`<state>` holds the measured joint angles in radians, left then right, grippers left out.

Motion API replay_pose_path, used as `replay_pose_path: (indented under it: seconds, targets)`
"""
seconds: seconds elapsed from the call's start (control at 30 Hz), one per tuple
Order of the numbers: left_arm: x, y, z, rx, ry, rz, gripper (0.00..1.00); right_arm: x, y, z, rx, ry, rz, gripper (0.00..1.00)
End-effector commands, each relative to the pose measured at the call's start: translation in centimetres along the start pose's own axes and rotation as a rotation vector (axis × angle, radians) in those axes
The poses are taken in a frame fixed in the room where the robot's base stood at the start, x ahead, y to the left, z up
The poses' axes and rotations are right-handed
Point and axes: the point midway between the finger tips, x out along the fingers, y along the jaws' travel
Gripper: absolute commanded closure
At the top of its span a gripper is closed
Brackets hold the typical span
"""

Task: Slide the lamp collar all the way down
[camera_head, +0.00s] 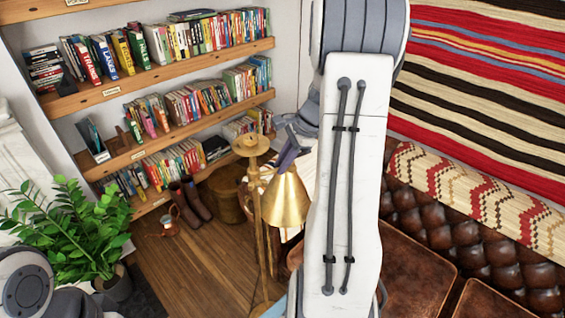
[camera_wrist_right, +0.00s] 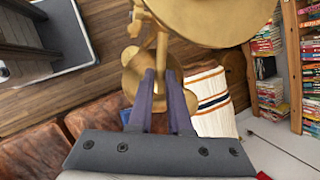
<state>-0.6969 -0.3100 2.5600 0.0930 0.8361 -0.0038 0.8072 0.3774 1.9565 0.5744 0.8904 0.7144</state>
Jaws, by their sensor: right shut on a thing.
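The brass floor lamp has a round top (camera_head: 251,145), a thin upright pole (camera_head: 258,215) and a cone-shaped shade (camera_head: 286,202) in the head view. My right gripper (camera_head: 288,150) is just above the shade, mostly hidden behind my own white arm link. In the right wrist view, the two dark fingers of my right gripper (camera_wrist_right: 161,74) are closed on a narrow brass part of the lamp, the lamp collar (camera_wrist_right: 160,62). The collar is largely covered by the fingers, and its exact height on the pole is hard to tell. My left gripper is out of view.
Bookshelves (camera_head: 165,75) fill the back left. A leafy plant (camera_head: 75,232) stands at the left, and boots (camera_head: 190,205) stand on the wood floor. A brown leather sofa (camera_head: 425,265) with a striped blanket is at the right, close to the lamp.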

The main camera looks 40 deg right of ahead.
Motion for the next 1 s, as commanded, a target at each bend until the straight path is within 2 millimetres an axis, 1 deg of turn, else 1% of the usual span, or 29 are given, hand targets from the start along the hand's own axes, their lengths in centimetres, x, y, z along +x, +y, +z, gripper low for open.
replay_pose_path:
  seconds: [0.5,0.63,0.77,0.87,0.97,1.0]
  targets:
    - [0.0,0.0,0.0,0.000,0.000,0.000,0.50,0.0,0.1,0.0,0.000,0.000,0.002,1.00]
    - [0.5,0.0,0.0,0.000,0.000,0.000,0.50,0.6,0.2,-0.3,0.000,0.000,0.002,1.00]
    - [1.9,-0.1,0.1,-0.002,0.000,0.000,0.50,2.4,0.6,-1.0,0.002,0.000,0.003,1.00]
    - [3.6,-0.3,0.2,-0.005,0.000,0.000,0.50,4.7,1.1,-1.9,0.001,-0.002,0.005,1.00]
    - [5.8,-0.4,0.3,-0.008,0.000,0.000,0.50,7.5,1.7,-3.1,0.002,-0.001,0.005,1.00]
    - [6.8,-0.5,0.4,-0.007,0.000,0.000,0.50,8.8,2.0,-3.6,0.002,-0.002,0.005,1.00]
